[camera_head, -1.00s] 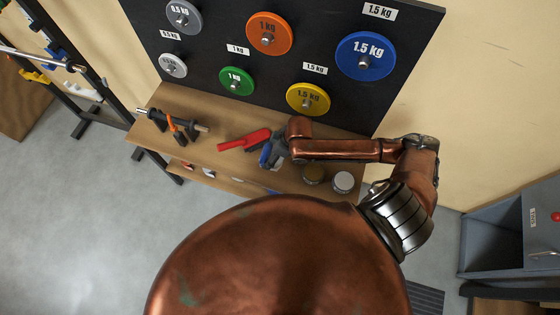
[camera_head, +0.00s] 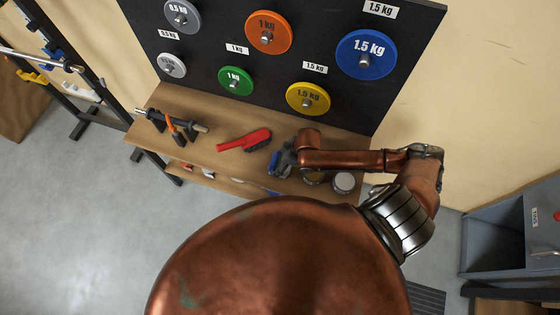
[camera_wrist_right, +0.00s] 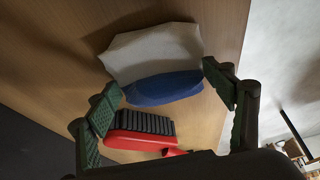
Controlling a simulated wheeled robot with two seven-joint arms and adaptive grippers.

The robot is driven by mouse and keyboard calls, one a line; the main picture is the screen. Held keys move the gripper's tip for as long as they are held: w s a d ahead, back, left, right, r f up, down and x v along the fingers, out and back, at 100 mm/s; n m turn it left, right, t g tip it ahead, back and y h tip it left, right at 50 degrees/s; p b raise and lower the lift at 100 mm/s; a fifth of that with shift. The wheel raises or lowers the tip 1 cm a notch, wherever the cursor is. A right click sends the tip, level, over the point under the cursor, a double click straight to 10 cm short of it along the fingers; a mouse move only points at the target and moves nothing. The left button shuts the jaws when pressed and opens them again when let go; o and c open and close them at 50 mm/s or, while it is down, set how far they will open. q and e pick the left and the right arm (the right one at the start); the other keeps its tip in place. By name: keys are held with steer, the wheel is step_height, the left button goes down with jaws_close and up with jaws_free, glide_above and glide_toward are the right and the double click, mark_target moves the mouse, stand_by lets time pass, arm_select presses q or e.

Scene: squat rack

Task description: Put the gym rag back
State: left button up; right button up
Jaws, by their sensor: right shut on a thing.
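The gym rag appears to be the blue and white folded thing in the right wrist view (camera_wrist_right: 165,88). In the head view only a small blue part of it (camera_head: 272,163) shows beside my right gripper (camera_head: 283,162). My right gripper (camera_wrist_right: 162,86) is shut on the rag, with one green finger on each side of it. The rag is over or on the wooden shelf; I cannot tell whether it touches the wood. My left gripper is not in view.
A red brush (camera_head: 244,141) lies left of the rag on the wooden shelf (camera_head: 225,122). Two round tins, one with a white lid (camera_head: 343,182), stand right of my gripper. A bar on a stand (camera_head: 170,119) is at the left. Weight plates hang on the black board (camera_head: 205,60).

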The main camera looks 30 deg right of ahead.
steer(key=o, duration=1.1)
steer(key=p+v, duration=0.2)
steer(key=v, duration=1)
steer(key=shift+r, duration=0.1)
